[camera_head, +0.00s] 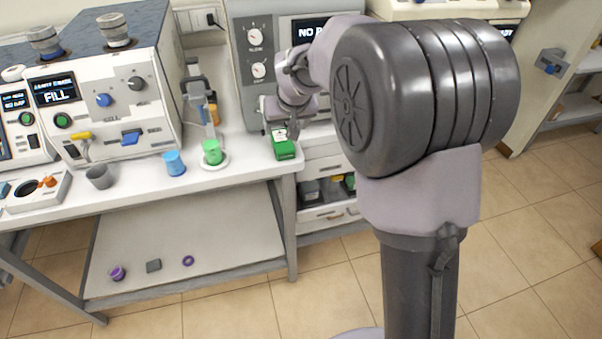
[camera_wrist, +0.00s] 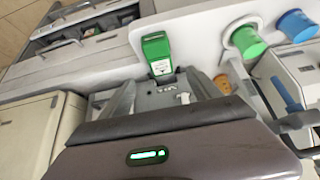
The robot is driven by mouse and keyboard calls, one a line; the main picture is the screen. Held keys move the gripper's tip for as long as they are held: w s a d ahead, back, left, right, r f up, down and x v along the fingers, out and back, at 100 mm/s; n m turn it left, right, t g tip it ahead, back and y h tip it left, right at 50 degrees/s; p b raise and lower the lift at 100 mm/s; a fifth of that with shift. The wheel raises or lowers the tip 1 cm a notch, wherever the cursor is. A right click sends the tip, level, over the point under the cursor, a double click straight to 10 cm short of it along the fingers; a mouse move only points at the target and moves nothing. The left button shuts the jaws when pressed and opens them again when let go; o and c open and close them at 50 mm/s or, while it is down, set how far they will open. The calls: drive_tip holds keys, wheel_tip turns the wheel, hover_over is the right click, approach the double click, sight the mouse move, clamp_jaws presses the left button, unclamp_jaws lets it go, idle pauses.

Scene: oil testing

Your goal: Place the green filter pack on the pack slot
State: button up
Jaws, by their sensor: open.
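The green filter pack (camera_head: 284,149) sits on the right end of the white bench, near its front edge. In the wrist view the pack (camera_wrist: 156,48) shows a white label and stands beyond my fingertips, roughly in line with the space between them. My gripper (camera_head: 293,128) is just above and behind the pack in the head view. In the wrist view its two grey fingers (camera_wrist: 160,88) are apart with nothing held between them. I cannot tell whether they touch the pack. I cannot make out which spot is the pack slot.
A green cup (camera_head: 212,152) on a white disc, a blue cup (camera_head: 174,163) and a grey cup (camera_head: 99,177) stand left of the pack. A grey machine with gauges (camera_head: 257,70) is close behind my gripper. A white FILL machine (camera_head: 100,100) stands further left.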

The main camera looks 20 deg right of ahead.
drive_tip(key=s+r+m, duration=0.1)
drive_tip(key=s+r, duration=0.5)
drive_tip(key=s, duration=0.4)
drive_tip(key=s+a+m+y, duration=0.1)
drive_tip(key=s+a, duration=0.1)
drive_tip(key=s, duration=1.1)
drive_tip(key=s+a+m+y, duration=0.1)
drive_tip(key=s+a+m, duration=0.1)
drive_tip(key=s, duration=1.1)
drive_tip(key=shift+s+g, duration=0.35)
drive_tip(key=shift+g, duration=0.05)
